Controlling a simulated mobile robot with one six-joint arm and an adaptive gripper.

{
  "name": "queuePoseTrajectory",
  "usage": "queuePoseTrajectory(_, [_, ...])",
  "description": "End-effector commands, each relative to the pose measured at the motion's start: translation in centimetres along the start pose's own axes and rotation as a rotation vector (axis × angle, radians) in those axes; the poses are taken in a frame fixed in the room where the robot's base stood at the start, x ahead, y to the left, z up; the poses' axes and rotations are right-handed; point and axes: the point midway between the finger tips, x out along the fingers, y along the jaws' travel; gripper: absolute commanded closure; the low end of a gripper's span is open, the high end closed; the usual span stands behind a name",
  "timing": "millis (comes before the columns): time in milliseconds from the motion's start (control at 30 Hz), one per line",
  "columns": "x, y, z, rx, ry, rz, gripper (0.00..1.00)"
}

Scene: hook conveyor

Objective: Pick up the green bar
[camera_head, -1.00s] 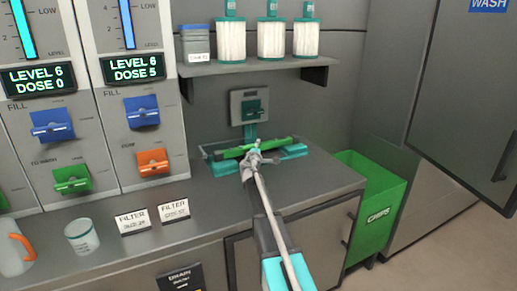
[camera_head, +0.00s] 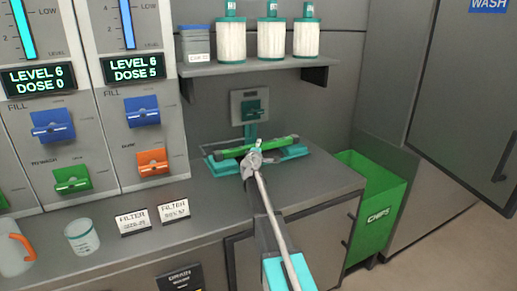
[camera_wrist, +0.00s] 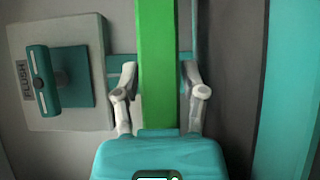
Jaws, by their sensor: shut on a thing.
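The green bar (camera_head: 280,142) lies slightly tilted across the teal tray (camera_head: 300,152) on the counter, in the head view. My gripper (camera_head: 253,159) is at the middle of the bar and hides part of it. In the wrist view the green bar (camera_wrist: 157,60) runs upright through the picture between the two grey fingers of my gripper (camera_wrist: 159,85), which are shut on it. I cannot tell whether the bar touches the tray.
A wall panel marked FLUSH (camera_wrist: 72,80) with a teal handle (camera_head: 254,112) is just behind. A shelf (camera_head: 245,66) with white filters overhangs it. A green chips bin (camera_head: 378,215) stands right of the counter. Filter cards (camera_head: 133,221) and a cup (camera_head: 82,237) stand left.

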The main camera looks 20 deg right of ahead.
Motion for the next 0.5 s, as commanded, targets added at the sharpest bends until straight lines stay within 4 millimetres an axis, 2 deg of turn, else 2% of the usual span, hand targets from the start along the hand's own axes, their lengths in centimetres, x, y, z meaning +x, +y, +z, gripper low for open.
queuePoseTrajectory(33, [0.01,-0.01,-0.02,0.0,0.0,0.0,0.95])
queuePoseTrajectory(67, [0.02,-0.01,-0.02,0.0,0.0,0.0,1.0])
queuePoseTrajectory(500, [0.0,0.26,-0.11,0.0,0.001,0.0,1.0])
